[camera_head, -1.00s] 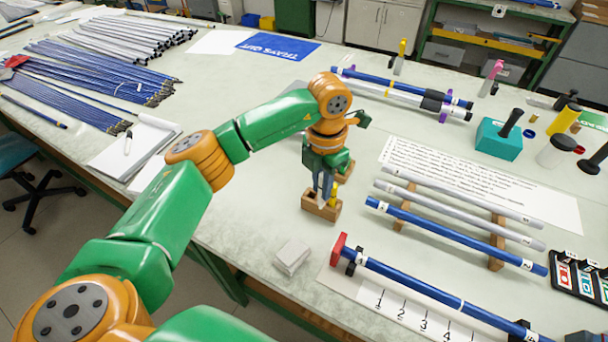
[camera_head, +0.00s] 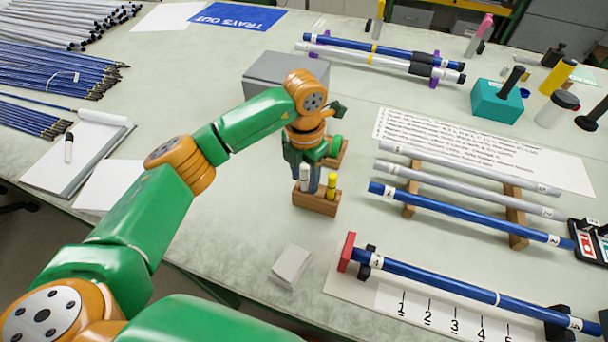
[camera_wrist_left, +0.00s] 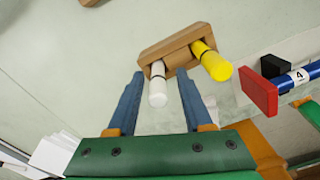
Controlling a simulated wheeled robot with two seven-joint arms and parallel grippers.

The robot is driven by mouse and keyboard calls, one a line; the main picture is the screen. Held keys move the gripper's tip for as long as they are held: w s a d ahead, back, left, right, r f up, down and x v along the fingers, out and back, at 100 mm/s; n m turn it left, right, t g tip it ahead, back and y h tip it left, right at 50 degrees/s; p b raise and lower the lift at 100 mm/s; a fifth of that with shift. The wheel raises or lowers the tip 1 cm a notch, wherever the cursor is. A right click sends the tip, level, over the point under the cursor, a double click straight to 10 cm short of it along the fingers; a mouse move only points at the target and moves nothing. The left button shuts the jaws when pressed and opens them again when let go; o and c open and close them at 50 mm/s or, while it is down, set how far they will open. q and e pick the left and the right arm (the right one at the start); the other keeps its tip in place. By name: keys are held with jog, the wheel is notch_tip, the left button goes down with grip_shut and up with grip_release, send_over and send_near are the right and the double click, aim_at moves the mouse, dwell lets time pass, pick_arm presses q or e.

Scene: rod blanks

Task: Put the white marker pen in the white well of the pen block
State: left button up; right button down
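The wooden pen block (camera_head: 316,203) stands on the table in the head view, with the white marker pen (camera_head: 305,177) and a yellow pen (camera_head: 331,186) upright in it. In the left wrist view the white marker pen (camera_wrist_left: 158,88) is in one end of the pen block (camera_wrist_left: 178,47), and the yellow pen (camera_wrist_left: 217,66) is in the other. My left gripper (camera_wrist_left: 160,76) is open, with its blue fingers on either side of the white pen and a gap to each. The well colours are hidden. My right gripper is not in view.
Another wooden piece (camera_head: 338,156) is just behind the gripper, near a grey box (camera_head: 284,73). A small white box (camera_head: 290,265) lies in front. Rods on a rack (camera_head: 470,205) are to the right. A notepad (camera_head: 90,150) with a pen on it lies left.

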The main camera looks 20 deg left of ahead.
aim_at(304, 167)
pick_arm(q)
jog(key=shift+a+r, duration=0.15)
jog(key=shift+r, duration=0.05)
notch_tip(304, 167, up, 5)
jog(key=shift+w+r+b, duration=0.1)
jog(key=shift+r+b, duration=0.1)
jog(key=shift+b, duration=0.5)
notch_tip(304, 167, up, 6)
jog(key=shift+f+p, duration=0.25)
jog(key=shift+p, duration=0.1)
jog(key=shift+r, duration=0.35)
